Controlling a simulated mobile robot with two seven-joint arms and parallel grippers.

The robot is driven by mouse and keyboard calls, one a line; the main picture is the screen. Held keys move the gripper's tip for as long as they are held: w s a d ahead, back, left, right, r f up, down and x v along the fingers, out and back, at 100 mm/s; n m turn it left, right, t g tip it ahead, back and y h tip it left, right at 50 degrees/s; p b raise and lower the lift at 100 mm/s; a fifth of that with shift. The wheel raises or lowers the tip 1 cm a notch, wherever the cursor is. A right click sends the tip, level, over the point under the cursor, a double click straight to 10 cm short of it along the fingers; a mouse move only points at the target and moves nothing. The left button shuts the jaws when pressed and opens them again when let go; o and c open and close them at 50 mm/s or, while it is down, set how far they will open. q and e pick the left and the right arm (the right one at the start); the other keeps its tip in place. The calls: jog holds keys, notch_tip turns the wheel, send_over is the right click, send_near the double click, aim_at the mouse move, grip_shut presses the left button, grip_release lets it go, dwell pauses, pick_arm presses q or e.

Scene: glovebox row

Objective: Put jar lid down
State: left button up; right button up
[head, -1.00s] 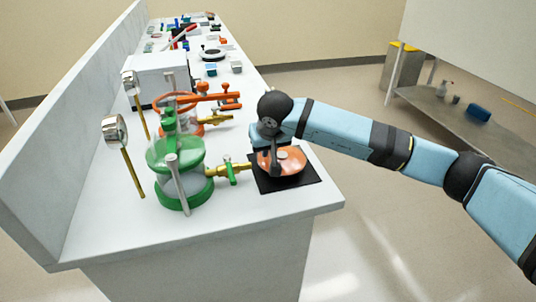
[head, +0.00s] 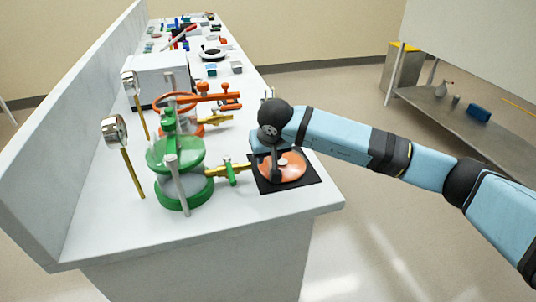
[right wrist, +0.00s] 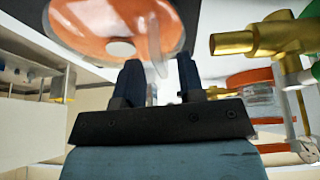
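The jar lid (head: 291,172) is a round orange disc with a pale knob in the middle. It appears to lie flat on the black square mat (head: 312,184) at the bench's front right. It also shows in the right wrist view (right wrist: 85,25), beyond my fingertips. My right gripper (right wrist: 158,78) is open, with a clear gap between its dark fingers and nothing gripped. In the head view my right gripper (head: 277,166) is at the lid's left side; contact cannot be told. My left gripper is not in view.
A green-lidded glass jar (head: 180,175) with posts and a brass valve (head: 236,168) stands just left of the mat. Behind it is an orange-fitted jar (head: 192,127). Gauges (head: 115,130) stand on the left. The bench (head: 240,220) is bare in front.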

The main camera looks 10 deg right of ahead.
jog(key=v, duration=1.1)
jog(key=shift+r, duration=0.25)
jog(key=shift+s, duration=0.1)
